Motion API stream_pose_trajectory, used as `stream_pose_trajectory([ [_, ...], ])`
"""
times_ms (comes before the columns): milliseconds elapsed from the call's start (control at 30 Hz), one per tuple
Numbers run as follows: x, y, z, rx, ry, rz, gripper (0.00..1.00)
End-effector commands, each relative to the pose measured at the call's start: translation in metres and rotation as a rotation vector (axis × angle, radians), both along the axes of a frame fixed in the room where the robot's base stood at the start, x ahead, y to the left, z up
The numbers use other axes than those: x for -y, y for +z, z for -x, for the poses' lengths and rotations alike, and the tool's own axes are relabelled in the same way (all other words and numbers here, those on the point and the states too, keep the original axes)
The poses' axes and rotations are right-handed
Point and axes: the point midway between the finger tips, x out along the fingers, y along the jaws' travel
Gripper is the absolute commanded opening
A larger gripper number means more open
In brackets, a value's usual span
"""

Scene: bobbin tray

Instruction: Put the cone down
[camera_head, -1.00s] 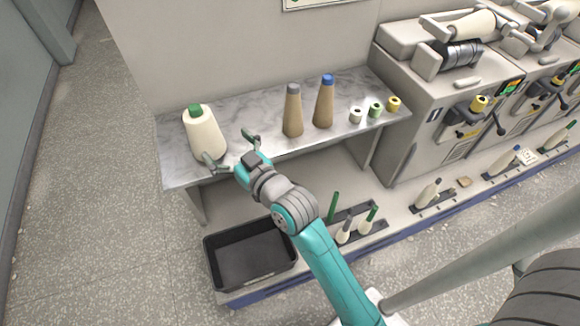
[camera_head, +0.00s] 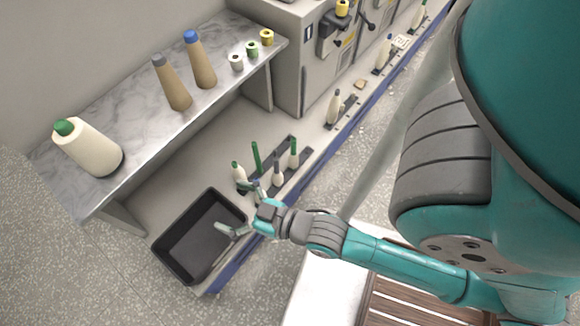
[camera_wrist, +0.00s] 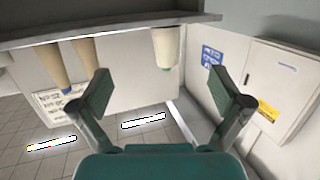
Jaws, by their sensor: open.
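The large cream cone with a green top (camera_head: 96,152) stands upright on the left end of the marble shelf (camera_head: 130,105). It also shows, with the picture upside down, at the top middle of the wrist view (camera_wrist: 167,45). My gripper (camera_head: 236,208) is open and empty, low beside the black bin and well apart from the cone. In the wrist view both fingers of my gripper (camera_wrist: 168,97) are spread with nothing between them.
Two tan cones, grey-topped (camera_head: 172,84) and blue-topped (camera_head: 201,62), stand on the shelf with small spools (camera_head: 252,49) beyond. The black bin (camera_head: 172,264) sits below, close to my gripper. A dark rack (camera_head: 292,176) holds several slim bobbins. Machines (camera_head: 290,45) stand at the back.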

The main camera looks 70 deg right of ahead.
Motion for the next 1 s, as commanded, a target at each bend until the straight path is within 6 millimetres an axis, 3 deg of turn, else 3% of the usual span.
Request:
stream_pose_trajectory([
  [33, 0.000, -0.004, 0.020, -0.020, -0.002, 0.001, 1.00],
  [300, -0.001, -0.001, 0.109, -0.075, -0.002, 0.009, 1.00],
  [500, -0.002, 0.011, 0.156, -0.105, 0.003, 0.013, 1.00],
  [700, -0.002, 0.017, 0.175, -0.117, 0.007, 0.016, 1.00],
  [1000, -0.002, 0.018, 0.175, -0.116, 0.007, 0.016, 1.00],
])
